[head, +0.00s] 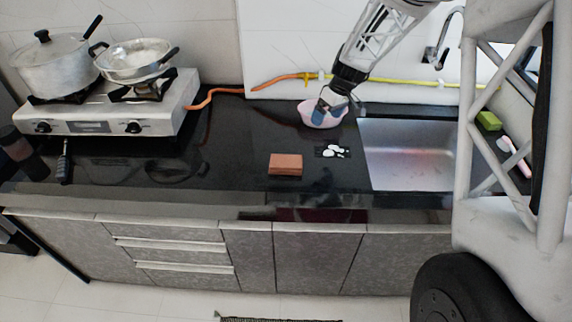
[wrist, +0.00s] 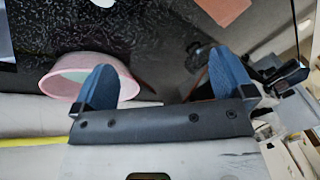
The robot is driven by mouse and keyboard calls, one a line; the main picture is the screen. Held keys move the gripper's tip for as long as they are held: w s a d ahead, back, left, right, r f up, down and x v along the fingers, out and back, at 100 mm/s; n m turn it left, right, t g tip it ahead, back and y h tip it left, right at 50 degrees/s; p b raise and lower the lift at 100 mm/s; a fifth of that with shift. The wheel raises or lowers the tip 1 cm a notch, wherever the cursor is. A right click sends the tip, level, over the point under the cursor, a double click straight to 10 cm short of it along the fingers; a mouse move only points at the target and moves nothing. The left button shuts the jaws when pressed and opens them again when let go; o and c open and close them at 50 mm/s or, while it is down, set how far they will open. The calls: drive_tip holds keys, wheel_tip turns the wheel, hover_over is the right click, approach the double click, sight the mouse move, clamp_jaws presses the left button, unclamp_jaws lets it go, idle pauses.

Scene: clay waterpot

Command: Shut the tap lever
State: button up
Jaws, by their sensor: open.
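A metal tap (head: 437,52) with a curved spout is on the wall above the sink at upper right in the head view. I cannot make out its lever, and the tap does not show clearly in the wrist view. My gripper (head: 325,108) hangs over the counter at a pink bowl (head: 308,112), left of the sink and well away from the tap. In the wrist view my gripper (wrist: 165,78) has its two blue fingers spread apart with nothing held. One finger overlaps the pink bowl (wrist: 62,78); I cannot tell if they touch.
The metal sink (head: 405,165) is right of the bowl. A brown block (head: 285,164) and small white pieces (head: 333,152) lie on the dark counter. A green sponge (head: 488,121) is right of the sink. A stove (head: 105,115) with pots stands left. A yellow hose (head: 400,82) runs along the wall.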

sight(286, 161)
drive_tip(key=s+a+f+n+h, duration=0.1)
drive_tip(key=s+a+n, duration=0.1)
drive_tip(key=s+a, duration=0.1)
drive_tip(key=s+a+f+n+h, duration=0.1)
drive_tip(key=s+a+f+n, duration=0.1)
drive_tip(key=a, duration=0.3)
drive_tip(key=s+a+f+n+h, duration=0.1)
drive_tip(key=s+a+f+n, duration=0.1)
drive_tip(key=s+a+n, duration=0.1)
drive_tip(key=shift+s+a+f+n+t, duration=0.15)
drive_tip(key=shift+a+n, duration=0.15)
drive_tip(key=shift+a, duration=0.15)
drive_tip(key=shift+s+a+f+n+t, duration=0.1)
drive_tip(key=shift+s+a+n+t, duration=0.05)
drive_tip(key=shift+a+n, duration=0.2)
drive_tip(key=shift+f, duration=1.3)
drive_tip(key=shift+w+a+f, duration=0.1)
drive_tip(key=shift+f, duration=1.2)
drive_tip(key=shift+w+f, duration=0.1)
drive_tip(key=shift+f, duration=1.2)
drive_tip(key=c, duration=1.1)
drive_tip(key=shift+r, duration=0.1)
